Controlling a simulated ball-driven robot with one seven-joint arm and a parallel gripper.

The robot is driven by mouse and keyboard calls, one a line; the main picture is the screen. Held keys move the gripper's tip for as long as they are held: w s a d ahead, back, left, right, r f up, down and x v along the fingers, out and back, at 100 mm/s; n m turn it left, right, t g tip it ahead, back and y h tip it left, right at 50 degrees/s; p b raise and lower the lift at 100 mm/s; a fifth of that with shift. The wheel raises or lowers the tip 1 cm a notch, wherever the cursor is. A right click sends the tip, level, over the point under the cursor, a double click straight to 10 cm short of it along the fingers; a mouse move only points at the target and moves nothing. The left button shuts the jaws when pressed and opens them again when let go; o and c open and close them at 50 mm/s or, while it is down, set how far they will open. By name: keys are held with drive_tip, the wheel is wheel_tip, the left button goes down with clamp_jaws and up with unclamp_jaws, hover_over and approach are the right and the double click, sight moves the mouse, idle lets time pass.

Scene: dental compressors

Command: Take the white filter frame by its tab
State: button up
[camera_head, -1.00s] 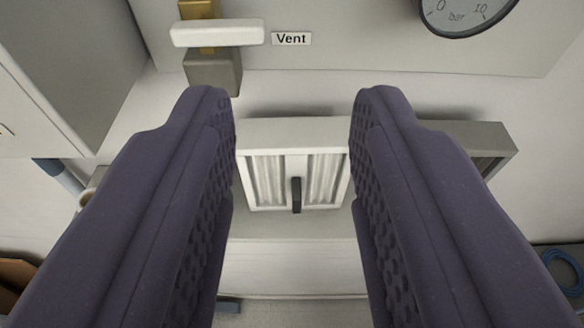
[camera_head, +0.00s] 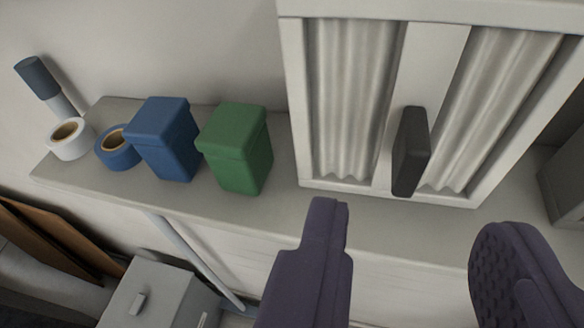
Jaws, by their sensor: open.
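The white filter frame (camera_head: 394,105) stands upright on a pale shelf at the upper right, with pleated grey-white panels on either side of a middle bar. Its dark tab (camera_head: 410,152) sticks out from the lower part of that bar. My gripper (camera_head: 415,215) is open and empty, its two purple fingers apart at the bottom of the view. The tab lies between the fingertips from left to right, a little above them in the picture. The fingers do not appear to touch the tab or the frame.
On the shelf (camera_head: 105,183), left of the frame, stand a green bin (camera_head: 237,148), a blue bin (camera_head: 165,138), a blue tape roll (camera_head: 117,148) and a white tape roll (camera_head: 70,139). A grey box (camera_head: 565,180) stands at the right edge. A grey cabinet (camera_head: 160,297) is below left.

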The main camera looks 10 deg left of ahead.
sight(419, 157)
drive_tip(key=x, duration=0.2)
drive_tip(key=b+x, duration=0.1)
drive_tip(key=x, duration=0.2)
drive_tip(key=d+x, duration=0.1)
drive_tip(key=x, duration=0.1)
drive_tip(key=shift+w, duration=0.25)
drive_tip(key=shift+r, duration=0.1)
drive_tip(key=shift+c, duration=0.2)
clamp_jaws()
